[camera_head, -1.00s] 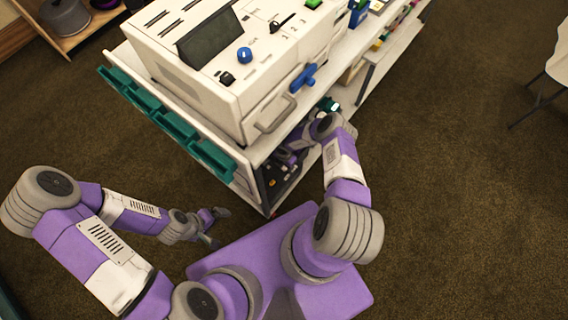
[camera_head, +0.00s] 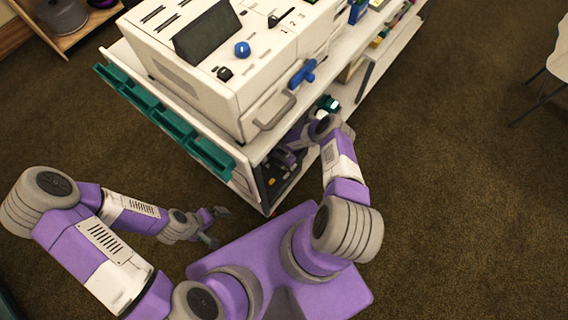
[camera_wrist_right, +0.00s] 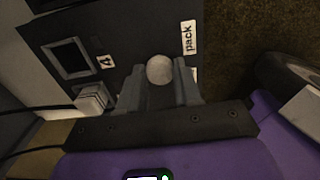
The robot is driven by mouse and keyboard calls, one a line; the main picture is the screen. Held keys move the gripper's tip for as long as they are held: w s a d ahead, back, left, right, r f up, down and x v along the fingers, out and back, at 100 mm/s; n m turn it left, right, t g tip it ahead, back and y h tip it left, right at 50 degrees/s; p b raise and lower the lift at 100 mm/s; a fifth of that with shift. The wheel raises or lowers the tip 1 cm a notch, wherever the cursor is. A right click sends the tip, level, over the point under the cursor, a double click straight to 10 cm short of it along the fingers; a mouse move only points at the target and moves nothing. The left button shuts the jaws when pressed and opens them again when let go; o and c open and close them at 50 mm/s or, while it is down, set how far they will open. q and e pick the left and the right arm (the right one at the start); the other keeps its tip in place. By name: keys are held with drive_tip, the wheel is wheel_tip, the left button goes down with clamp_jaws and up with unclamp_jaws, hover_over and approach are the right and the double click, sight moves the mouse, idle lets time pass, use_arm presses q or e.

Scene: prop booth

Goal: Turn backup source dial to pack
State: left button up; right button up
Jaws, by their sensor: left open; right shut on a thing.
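In the right wrist view a round grey knob (camera_wrist_right: 160,70), which looks like the backup source dial, sits on a dark panel (camera_wrist_right: 125,40). A white label reading "pack" (camera_wrist_right: 187,38) is just above and right of it. My right gripper (camera_wrist_right: 159,84) is shut on the knob, with one finger at each side. The knob's pointer or mark cannot be made out. In the head view my right gripper (camera_head: 288,157) reaches into the cart's lower bay and is partly hidden. My left gripper (camera_head: 214,224) is open and empty, low in front of the cart.
A dark square window (camera_wrist_right: 71,59), a "4" label (camera_wrist_right: 105,61) and a pale block (camera_wrist_right: 92,98) are left of the knob. In the head view, a white console (camera_head: 190,75) stands on the cart, with a green rail (camera_head: 165,122) along its side.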

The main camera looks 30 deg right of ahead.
drive_tip(key=n, duration=0.4)
drive_tip(key=shift+n, duration=0.3)
drive_tip(key=n, duration=0.4)
drive_tip(key=shift+n, duration=0.3)
drive_tip(key=n, duration=0.4)
drive_tip(key=shift+n, duration=2.3)
drive_tip(key=o, duration=1)
drive_tip(key=shift+o, duration=0.2)
drive_tip(key=shift+r, duration=0.1)
